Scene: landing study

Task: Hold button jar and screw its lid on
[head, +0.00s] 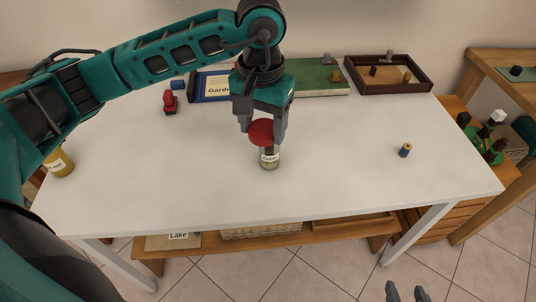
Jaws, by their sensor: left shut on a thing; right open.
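The button jar (269,163) is a small clear jar with a white label, upright near the middle of the white table. The red lid (261,133) is at the jar's mouth and looks slightly tilted; I cannot tell whether it is threaded on. My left gripper (262,128) points down from above, its fingers on either side of the lid and shut on it. My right gripper (407,292) is open and empty at the bottom right, in front of the table and away from the jar. The jar's rim is hidden by the lid.
A yellow labelled jar (60,164) stands at the left edge, partly behind my arm. A red object (170,102), a blue book (212,87), a green board (318,78) and a dark tray (397,90) line the back. A small cylinder (405,150) stands right. The table front is clear.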

